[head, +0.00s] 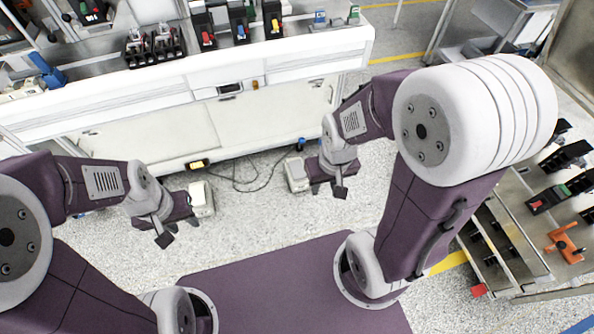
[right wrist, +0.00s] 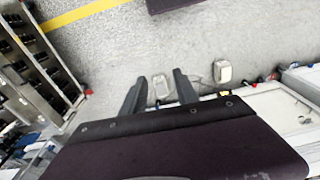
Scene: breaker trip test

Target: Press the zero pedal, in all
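Two pale pedal-like boxes lie on the floor in front of the bench, joined by dark cables. The left box (head: 203,197) is partly behind my left gripper (head: 165,239); the right box (head: 296,174) is beside my right gripper (head: 340,191). In the right wrist view, one box (right wrist: 160,88) shows between the spread fingers of my right gripper (right wrist: 160,93), and the other box (right wrist: 223,71) lies to the right. My right gripper is open and empty. My left gripper's finger opening does not show clearly. No marking tells which box is the zero pedal.
A white bench (head: 155,105) with several breakers on top stands at the back. A yellow item (head: 198,164) and a blue item (head: 300,144) are at its lower edge. A metal rack (head: 510,240) with dark parts stands at right. The floor between the boxes is clear except for cables.

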